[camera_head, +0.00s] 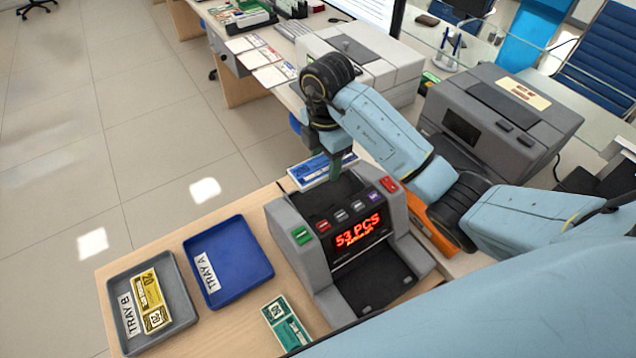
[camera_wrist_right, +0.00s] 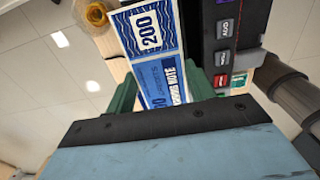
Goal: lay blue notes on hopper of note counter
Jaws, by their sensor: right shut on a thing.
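The blue notes (camera_head: 312,171), a bundle with a white band, are at the far edge of the grey note counter (camera_head: 284,226). My right gripper (camera_head: 337,166) reaches in from the right, above the counter's back end. The notes are beside the counter (camera_wrist_right: 224,60) there. The dark hopper (camera_head: 330,200) on top looks empty. I cannot tell whether the notes touch it. My left gripper is not in view.
A blue tray A (camera_head: 243,240) and grey tray B (camera_head: 180,333) with yellow notes (camera_head: 150,300) lie left of the counter. Green notes (camera_head: 285,325) lie in front of it. A grey machine (camera_head: 500,125) stands behind on the right. The counter display reads 53 PCS.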

